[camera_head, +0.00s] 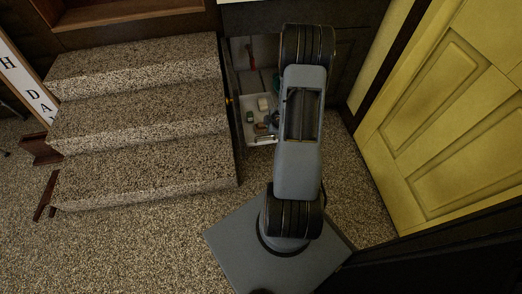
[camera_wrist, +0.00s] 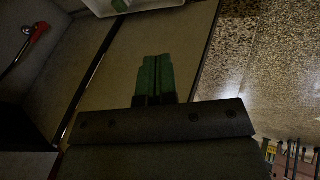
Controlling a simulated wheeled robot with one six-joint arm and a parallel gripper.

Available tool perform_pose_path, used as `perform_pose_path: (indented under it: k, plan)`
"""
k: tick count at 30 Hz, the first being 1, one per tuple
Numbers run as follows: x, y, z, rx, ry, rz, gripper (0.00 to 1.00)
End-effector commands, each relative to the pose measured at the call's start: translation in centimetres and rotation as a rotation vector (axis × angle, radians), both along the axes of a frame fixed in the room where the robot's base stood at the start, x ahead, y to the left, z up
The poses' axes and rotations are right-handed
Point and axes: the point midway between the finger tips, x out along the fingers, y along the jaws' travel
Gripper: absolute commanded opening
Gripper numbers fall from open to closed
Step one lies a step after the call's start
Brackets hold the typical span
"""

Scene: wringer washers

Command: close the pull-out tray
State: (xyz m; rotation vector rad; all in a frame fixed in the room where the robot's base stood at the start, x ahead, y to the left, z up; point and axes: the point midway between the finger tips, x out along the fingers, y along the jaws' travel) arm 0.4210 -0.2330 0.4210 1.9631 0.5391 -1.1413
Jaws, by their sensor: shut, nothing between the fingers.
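The pull-out tray (camera_head: 249,132) is white and holds several small items. In the head view it shows low in the dark cabinet opening, left of my arm, and my arm hides its right part. A white tray edge (camera_wrist: 150,10) also shows at the top of the wrist view, beyond my fingertips. My gripper (camera_wrist: 155,62) has green fingers pressed together with nothing between them. It points over a beige surface and appears apart from the tray. The head view does not show the fingers, which my arm hides.
Speckled steps (camera_head: 140,120) stand close to the left of the cabinet. A yellow panelled door (camera_head: 440,110) stands at the right. A red-handled tool (camera_wrist: 38,32) shows at the left of the wrist view. Speckled floor (camera_head: 150,240) is open at front left.

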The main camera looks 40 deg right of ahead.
Motion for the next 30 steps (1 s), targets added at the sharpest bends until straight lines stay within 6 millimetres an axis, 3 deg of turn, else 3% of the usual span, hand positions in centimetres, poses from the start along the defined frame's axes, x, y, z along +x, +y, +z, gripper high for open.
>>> perform_pose_path:
  k: [1, 6, 14, 27, 30]
  plan:
    - [-0.7, 0.0, -3.8, 0.025, -0.004, 0.028, 0.00]
    - [-2.0, 0.5, -8.3, 0.076, -0.034, 0.108, 0.00]
    - [-1.3, 1.2, -11.8, 0.098, -0.050, 0.141, 0.00]
    - [3.1, 2.2, -18.5, 0.098, -0.049, 0.139, 0.00]
    - [4.4, 1.5, -18.4, 0.095, -0.051, 0.137, 0.00]
